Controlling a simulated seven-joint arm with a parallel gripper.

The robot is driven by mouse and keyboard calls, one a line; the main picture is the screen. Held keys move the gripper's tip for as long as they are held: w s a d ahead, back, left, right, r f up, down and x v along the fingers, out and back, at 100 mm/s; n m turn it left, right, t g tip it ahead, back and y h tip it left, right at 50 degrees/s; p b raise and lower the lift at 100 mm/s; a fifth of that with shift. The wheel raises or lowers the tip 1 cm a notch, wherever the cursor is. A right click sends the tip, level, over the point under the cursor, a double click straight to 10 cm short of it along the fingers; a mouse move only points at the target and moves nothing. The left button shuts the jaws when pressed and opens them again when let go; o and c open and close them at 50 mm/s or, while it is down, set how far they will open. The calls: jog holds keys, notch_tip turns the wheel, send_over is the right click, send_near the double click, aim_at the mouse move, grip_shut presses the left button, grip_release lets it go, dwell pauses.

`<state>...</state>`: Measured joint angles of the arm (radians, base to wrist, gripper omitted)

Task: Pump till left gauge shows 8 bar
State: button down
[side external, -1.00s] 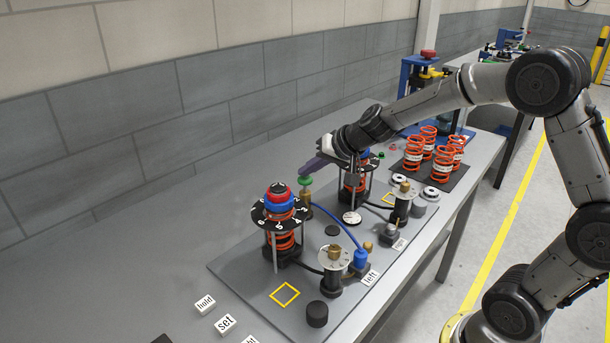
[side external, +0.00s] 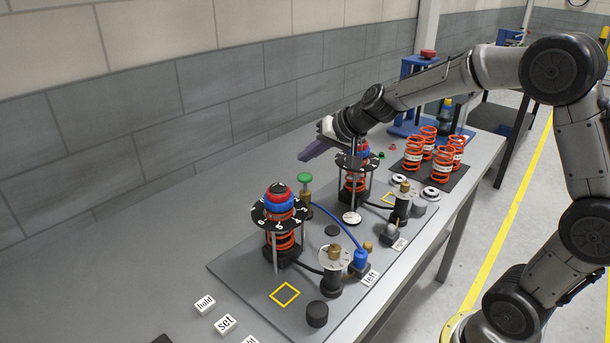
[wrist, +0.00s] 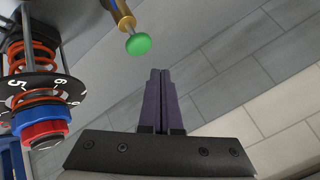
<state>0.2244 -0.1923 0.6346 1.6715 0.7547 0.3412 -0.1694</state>
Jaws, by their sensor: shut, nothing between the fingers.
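The pump's green knob (side external: 305,177) tops a brass cylinder (side external: 306,197) on the grey plate (side external: 235,266). A blue hose (side external: 340,222) runs to a blue connector by the "left" label (side external: 370,278). The left gauge is a numbered black dial (side external: 262,217) around an orange spring with a red and blue top; its reading is too small to tell. My gripper (side external: 306,152) is shut and empty, above the green knob and clear of it. In the wrist view the green knob (wrist: 138,44) stands just beyond the closed fingertips (wrist: 160,72).
The right gauge (side external: 354,161) stands close beside my gripper; its dial also shows in the wrist view (wrist: 40,92). Several orange springs (side external: 428,148) stand on a dark mat at the back. A blue press (side external: 410,80) is behind.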

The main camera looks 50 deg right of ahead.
aim_at(308, 178)
jog(key=shift+r, duration=1.5)
jog(key=shift+a, duration=0.1)
jog(key=s+a+r+n+y, duration=0.1)
jog(key=s+a+r+n, duration=0.1)
jog(key=s+a+r, duration=0.3)
jog(key=s+a+r+n, duration=0.2)
jog(key=s+r, duration=0.2)
jog(key=s, duration=0.3)
jog(key=s+f+n+g, duration=0.1)
jog(key=s+f, duration=0.2)
jog(key=s, duration=0.3)
jog(key=s+d+f+n+g+h, duration=0.1)
jog(key=s+f, duration=0.3)
jog(key=s, duration=0.3)
jog(key=s+f+n+g+h, duration=0.1)
jog(key=s+f, duration=0.2)
jog(key=s, duration=0.4)
jog(key=shift+d+f+n+g, duration=0.2)
jog(key=shift+f+n+g, duration=0.1)
jog(key=shift+n, duration=0.1)
